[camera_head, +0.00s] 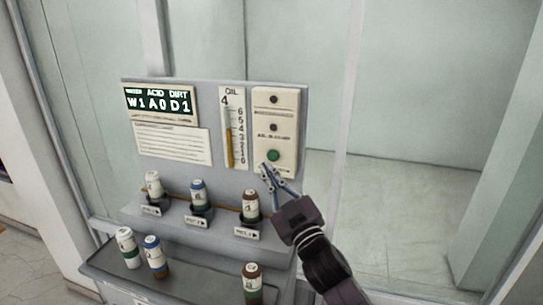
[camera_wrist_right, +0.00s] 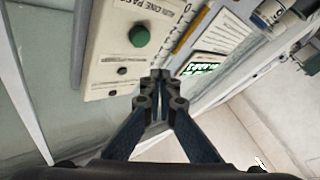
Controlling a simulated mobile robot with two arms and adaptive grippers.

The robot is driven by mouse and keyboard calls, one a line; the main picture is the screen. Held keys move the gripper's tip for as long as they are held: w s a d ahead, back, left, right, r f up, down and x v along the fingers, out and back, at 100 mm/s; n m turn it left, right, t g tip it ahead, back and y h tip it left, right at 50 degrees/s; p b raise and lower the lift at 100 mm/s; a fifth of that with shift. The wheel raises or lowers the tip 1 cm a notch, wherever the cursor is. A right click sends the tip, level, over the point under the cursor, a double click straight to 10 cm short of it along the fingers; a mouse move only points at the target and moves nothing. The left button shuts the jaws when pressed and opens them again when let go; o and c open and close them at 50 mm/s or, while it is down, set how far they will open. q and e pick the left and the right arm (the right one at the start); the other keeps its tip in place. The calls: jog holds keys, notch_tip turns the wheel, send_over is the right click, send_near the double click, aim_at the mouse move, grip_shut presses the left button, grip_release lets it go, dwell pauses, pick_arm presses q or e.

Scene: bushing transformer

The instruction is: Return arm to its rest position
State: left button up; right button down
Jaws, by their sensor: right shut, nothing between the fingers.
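My right gripper (camera_head: 268,172) is shut and empty in the head view, in front of the panel's lower right. It is just below the green button (camera_head: 273,155) on the cream button plate (camera_head: 289,125). In the right wrist view the fingers of my right gripper (camera_wrist_right: 160,78) meet, with the green button (camera_wrist_right: 139,36) above them to the left. I cannot tell whether the fingertips touch the panel. My right arm reaches in from the lower right. My left gripper is not in view.
The grey console (camera_head: 180,88) carries a display (camera_head: 160,102) reading W1A0D1 and an oil gauge (camera_head: 231,130). Several capped bottles stand on its shelf (camera_head: 180,225) and the lower tray (camera_head: 200,289). A frame post (camera_head: 345,110) stands to the right, with open floor beyond it.

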dwell(0.4)
jog(key=s+d+f+m+g+h, duration=0.2)
jog(key=s+d+f+h, duration=0.15)
jog(key=f, duration=0.45)
jog(key=s+d+f+m+g+h, duration=0.25)
jog(key=s+d+f, duration=0.25)
jog(key=f, duration=0.3)
jog(key=s+d+f+m+g+h, duration=0.2)
jog(key=s+d+f+m, duration=0.15)
jog(key=f, duration=0.45)
jog(key=s+d+f+g, duration=0.3)
jog(key=s+f, duration=0.1)
jog(key=s, duration=0.6)
jog(key=s+d+f+g, duration=0.2)
jog(key=s+f+g, duration=0.15)
jog(key=s, duration=0.55)
jog(key=s+d+f+g, duration=0.3)
jog(key=s+f, duration=0.1)
jog(key=s, duration=0.6)
notch_tip(320, 180, down, 29)
jog(key=s+g+b, duration=0.1)
jog(key=s, duration=0.2)
jog(key=s+d+f+g+h, duration=0.1)
jog(key=s+d+f, duration=0.1)
jog(key=s+f, duration=1.3)
jog(key=shift+s+d+f+b, duration=0.25)
jog(key=shift+s+d+b, duration=0.15)
jog(key=shift+s, duration=0.15)
